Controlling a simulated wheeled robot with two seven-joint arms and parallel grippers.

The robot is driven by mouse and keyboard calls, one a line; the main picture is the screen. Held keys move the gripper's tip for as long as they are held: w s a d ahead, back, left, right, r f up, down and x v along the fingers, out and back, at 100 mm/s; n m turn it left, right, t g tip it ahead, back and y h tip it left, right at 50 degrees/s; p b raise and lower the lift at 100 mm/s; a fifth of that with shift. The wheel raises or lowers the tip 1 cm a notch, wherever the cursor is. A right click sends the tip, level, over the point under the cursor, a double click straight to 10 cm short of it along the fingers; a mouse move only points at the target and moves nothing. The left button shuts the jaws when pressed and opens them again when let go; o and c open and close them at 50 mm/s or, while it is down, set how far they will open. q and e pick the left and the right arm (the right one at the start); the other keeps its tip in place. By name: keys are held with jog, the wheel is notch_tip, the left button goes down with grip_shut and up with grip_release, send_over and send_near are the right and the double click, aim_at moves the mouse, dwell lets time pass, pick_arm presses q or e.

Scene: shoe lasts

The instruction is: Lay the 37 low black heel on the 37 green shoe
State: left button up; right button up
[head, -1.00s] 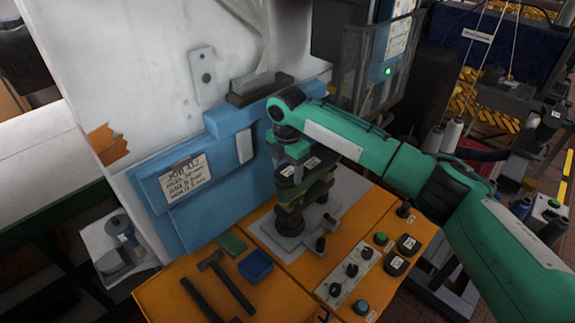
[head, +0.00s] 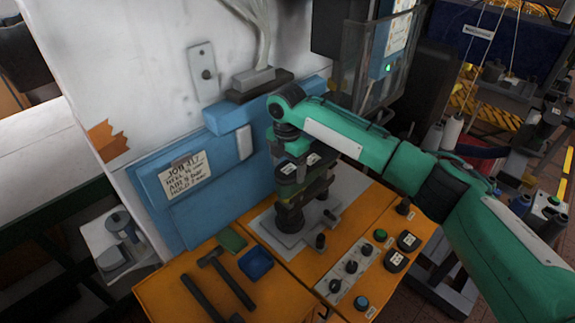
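My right arm comes in from the right, and my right gripper (head: 298,167) points down over the metal fixture on the orange bench. Just under it is a dark green shape (head: 305,188), which seems to be the green shoe, set on the fixture's dark post. Two small white labels show at the gripper and shoe, too small to read. I cannot make out the black heel apart from the dark parts there. The fingertips are not clear, so I cannot tell whether they are open or shut. My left gripper is not in view.
The orange bench (head: 180,286) carries a hammer (head: 228,280), a green pad (head: 232,240) and a blue tray (head: 255,263) left of the grey fixture plate (head: 272,235). A button panel (head: 350,268) is at the right. A blue housing (head: 205,200) with a handwritten note stands behind.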

jog(key=shift+o, duration=0.5)
jog(key=shift+r, duration=0.3)
notch_tip(320, 180, up, 13)
jog(key=b, duration=0.4)
jog(key=shift+b, duration=0.3)
jog(key=shift+r, duration=0.1)
